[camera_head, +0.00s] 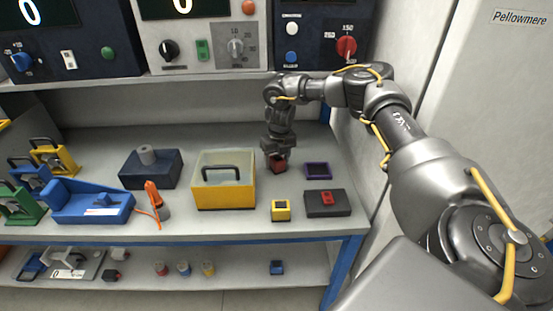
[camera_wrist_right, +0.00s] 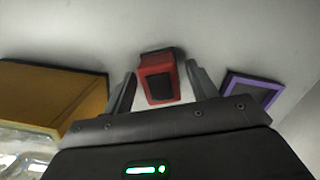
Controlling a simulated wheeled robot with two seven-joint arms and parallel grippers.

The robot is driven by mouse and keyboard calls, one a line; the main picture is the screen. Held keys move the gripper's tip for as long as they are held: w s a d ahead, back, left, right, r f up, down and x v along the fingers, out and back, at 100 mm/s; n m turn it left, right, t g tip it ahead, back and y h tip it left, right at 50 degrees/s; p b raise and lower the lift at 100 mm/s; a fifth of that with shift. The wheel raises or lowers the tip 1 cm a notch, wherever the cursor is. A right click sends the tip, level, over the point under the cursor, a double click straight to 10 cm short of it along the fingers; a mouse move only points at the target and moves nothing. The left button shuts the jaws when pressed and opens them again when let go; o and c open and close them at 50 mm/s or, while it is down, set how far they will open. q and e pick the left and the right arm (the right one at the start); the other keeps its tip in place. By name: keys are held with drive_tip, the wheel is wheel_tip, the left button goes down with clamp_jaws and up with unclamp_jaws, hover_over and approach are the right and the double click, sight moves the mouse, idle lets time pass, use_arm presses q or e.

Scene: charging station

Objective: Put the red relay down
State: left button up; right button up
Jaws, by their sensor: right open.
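The red relay (camera_head: 278,164) is on the grey bench top, just right of the yellow box, under my right gripper. In the right wrist view the red relay (camera_wrist_right: 158,77), red with a dark face, lies between the two finger tips. My right gripper (camera_wrist_right: 160,88) is open, with a gap visible on each side of the relay. In the head view my right gripper (camera_head: 278,157) points down at the bench and partly hides the relay. My left gripper is not in view.
A yellow box (camera_head: 225,197) with a clear lid stands left of the relay. A purple-framed tray (camera_head: 317,171) is to its right. A yellow relay (camera_head: 281,211) and a dark block with a red part (camera_head: 336,206) are nearer the front edge.

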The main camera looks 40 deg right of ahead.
sight(278, 159)
drive_tip(key=r, duration=0.6)
drive_tip(key=shift+s+a+r+b, duration=0.1)
drive_tip(key=shift+s+r+b, duration=0.25)
drive_tip(key=shift+r, duration=0.55)
